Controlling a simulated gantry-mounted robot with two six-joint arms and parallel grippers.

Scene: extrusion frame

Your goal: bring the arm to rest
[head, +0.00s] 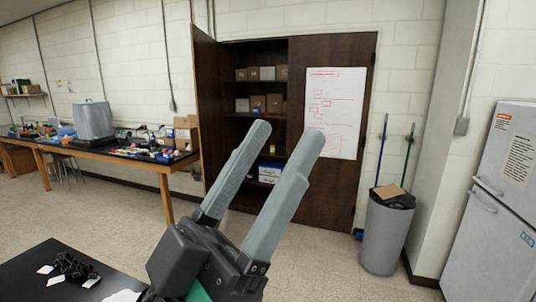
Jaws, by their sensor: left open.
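My left gripper (283,145) is in the lower middle of the head view. Its two long grey fingers point up and to the right, with a clear gap between them. It is open and nothing is between the fingers. It is raised to the right of a black tabletop and touches nothing that I can see. My right gripper is not in view.
The black tabletop (30,268) at lower left carries dark clips and white tags (72,268). Further off are a cluttered bench (150,163), an open brown cabinet (340,185), a grey bin (385,238) and a fridge (500,215). Open floor lies between.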

